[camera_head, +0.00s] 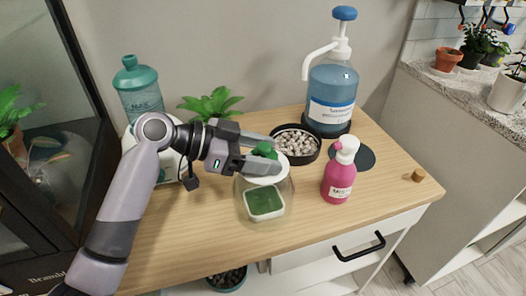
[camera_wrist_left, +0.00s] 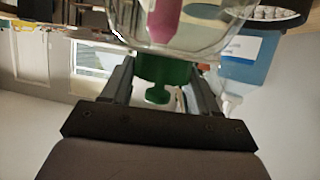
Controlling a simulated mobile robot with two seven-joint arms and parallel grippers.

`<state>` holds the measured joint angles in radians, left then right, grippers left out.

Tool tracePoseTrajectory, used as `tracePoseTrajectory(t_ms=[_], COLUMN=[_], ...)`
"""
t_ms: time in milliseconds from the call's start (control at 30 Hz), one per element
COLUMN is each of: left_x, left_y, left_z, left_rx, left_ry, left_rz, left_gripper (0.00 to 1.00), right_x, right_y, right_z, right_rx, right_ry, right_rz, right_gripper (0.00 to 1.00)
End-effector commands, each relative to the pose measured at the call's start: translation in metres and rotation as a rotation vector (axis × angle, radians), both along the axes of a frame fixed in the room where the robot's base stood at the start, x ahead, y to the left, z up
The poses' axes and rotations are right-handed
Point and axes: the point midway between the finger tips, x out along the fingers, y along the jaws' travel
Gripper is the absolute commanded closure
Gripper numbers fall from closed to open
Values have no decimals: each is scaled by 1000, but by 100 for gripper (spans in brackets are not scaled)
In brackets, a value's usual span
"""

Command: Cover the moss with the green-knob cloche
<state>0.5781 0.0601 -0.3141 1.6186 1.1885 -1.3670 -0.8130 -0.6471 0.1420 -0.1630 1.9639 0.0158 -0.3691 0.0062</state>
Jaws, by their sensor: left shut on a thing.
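The cloche (camera_head: 283,190) is a clear glass dome with a green knob (camera_head: 265,150). My left gripper (camera_head: 271,154) comes in from the left and is shut on that knob. The left wrist view also shows the green knob (camera_wrist_left: 165,72) between the two fingers, with the glass (camera_wrist_left: 205,45) beyond it. The moss (camera_head: 264,201) is a green patch in a small square white dish, seen through or just beside the glass. I cannot tell whether the cloche's rim touches the table or hangs above it. My right gripper is not in view.
A pink pump bottle (camera_head: 339,180) stands close right of the cloche. A black bowl of pebbles (camera_head: 313,157) and a big blue pump bottle (camera_head: 331,95) stand behind. A teal-capped bottle (camera_head: 139,88) and a fern (camera_head: 211,103) are back left. The table's front right is mostly clear.

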Motion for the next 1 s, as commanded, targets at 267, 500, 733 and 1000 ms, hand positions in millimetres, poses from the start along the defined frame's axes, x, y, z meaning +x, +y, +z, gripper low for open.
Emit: tracePoseTrajectory(t_ms=[267,500,733,1000], left_x=[0,0,-1,-1], left_y=[-1,0,-1,-2], left_z=[3,-2,2,41], left_rx=[-4,3,0,-3], left_ry=[-4,3,1,-1], left_rz=[0,-1,-2,-2], left_gripper=[11,11,11,11], right_x=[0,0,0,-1], right_y=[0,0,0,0], right_z=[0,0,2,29], right_rx=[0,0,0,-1], right_ry=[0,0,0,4], right_rz=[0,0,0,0], right_gripper=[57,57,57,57])
